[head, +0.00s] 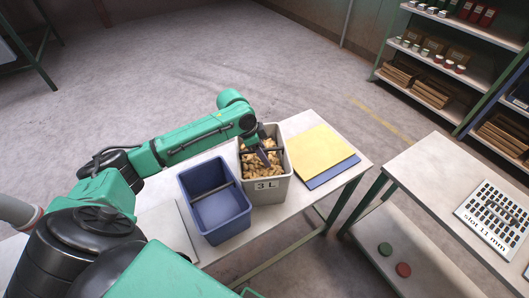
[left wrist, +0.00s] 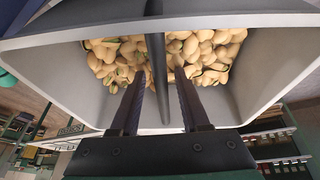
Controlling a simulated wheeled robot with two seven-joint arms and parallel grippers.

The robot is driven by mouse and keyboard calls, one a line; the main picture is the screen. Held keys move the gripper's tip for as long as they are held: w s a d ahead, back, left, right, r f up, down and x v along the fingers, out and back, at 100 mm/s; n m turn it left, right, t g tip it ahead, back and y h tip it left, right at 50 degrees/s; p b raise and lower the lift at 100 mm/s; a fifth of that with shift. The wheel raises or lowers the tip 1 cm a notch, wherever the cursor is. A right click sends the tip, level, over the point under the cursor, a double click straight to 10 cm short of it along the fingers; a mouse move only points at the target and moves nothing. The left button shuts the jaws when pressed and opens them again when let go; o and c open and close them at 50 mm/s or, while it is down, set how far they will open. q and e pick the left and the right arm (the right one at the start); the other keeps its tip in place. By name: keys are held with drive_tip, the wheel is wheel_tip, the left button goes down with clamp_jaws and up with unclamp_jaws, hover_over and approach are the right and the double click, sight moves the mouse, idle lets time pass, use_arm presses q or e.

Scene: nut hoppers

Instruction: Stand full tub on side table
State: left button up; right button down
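The full tub (head: 265,191) is light grey, marked "3 L" and filled with pistachio-like nuts. It stands upright on a white table (head: 309,123), and a dark bar runs across its opening. My left gripper (head: 263,157) is at the tub's mouth. In the left wrist view its two fingers (left wrist: 159,90) are apart, with the dark bar (left wrist: 156,55) between them and a gap on each side. The nuts (left wrist: 205,55) lie beyond the fingertips. Another white table (head: 428,170) stands at the right; I cannot tell which table is the side table. My right gripper is out of view.
An empty blue tub (head: 217,212) stands left of the full tub. A yellow sheet (head: 312,152) lies over a blue one at its right. The right table holds a slotted white tray (head: 497,222); its near left part is clear. Green and red discs lie on its lower shelf.

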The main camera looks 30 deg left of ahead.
use_arm(q)
drive_tip(key=shift+r, duration=0.15)
drive_tip(key=b+v, duration=0.1)
drive_tip(key=v, duration=1)
drive_tip(key=shift+a+r, duration=0.1)
drive_tip(key=shift+r, duration=0.3)
drive_tip(key=shift+s, duration=0.1)
